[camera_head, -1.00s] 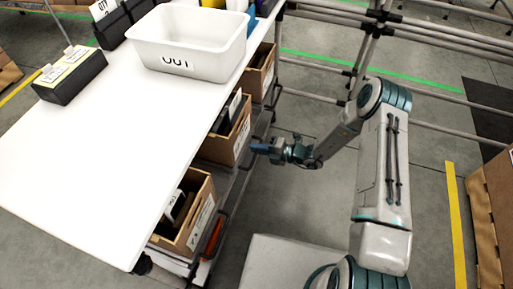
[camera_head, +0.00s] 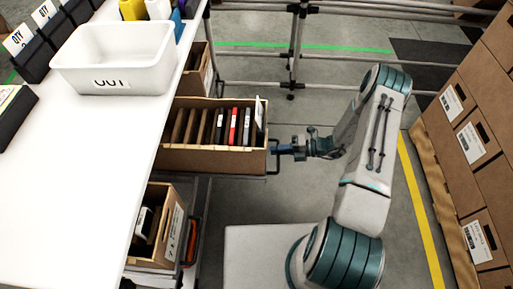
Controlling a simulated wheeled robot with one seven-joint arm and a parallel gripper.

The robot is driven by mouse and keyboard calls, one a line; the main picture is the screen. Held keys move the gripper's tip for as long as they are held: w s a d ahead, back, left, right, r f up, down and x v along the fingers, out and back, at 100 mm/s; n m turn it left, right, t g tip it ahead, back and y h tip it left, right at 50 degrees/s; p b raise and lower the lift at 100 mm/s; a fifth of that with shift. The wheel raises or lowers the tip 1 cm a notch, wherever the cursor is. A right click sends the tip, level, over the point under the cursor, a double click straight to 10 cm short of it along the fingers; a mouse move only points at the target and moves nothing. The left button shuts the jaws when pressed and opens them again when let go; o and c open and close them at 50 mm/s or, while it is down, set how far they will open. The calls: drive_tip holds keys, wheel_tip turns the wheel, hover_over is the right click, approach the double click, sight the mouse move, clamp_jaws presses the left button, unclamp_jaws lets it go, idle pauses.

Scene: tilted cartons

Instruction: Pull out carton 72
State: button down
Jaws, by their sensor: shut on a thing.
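An open brown carton (camera_head: 210,159) stands out from under the white tabletop, on a dark pull-out tray. Several thin dark items and one red one stand on edge in it, with a white card at its right end. Its number cannot be read from here. My gripper (camera_head: 281,150) is at the right end of the carton, shut on the dark handle (camera_head: 274,162) at the tray's front. The carton's left end lies against or under the table edge.
A white bin (camera_head: 118,80) marked OUT stands on the white table (camera_head: 60,185). Another carton (camera_head: 168,238) sits below, nearer me, and one (camera_head: 205,80) farther back. Stacked cartons (camera_head: 465,130) stand at the right.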

drive_tip(key=f+v, duration=0.1)
drive_tip(key=v, duration=0.7)
drive_tip(key=shift+f, duration=0.35)
drive_tip(key=shift+d, duration=0.15)
drive_tip(key=c, duration=1.6)
unclamp_jaws()
drive_tip(key=p+v, duration=0.1)
drive_tip(key=v, duration=1.2)
drive_tip(key=shift+d+r+p, duration=0.1)
drive_tip(key=shift+d+p, duration=0.25)
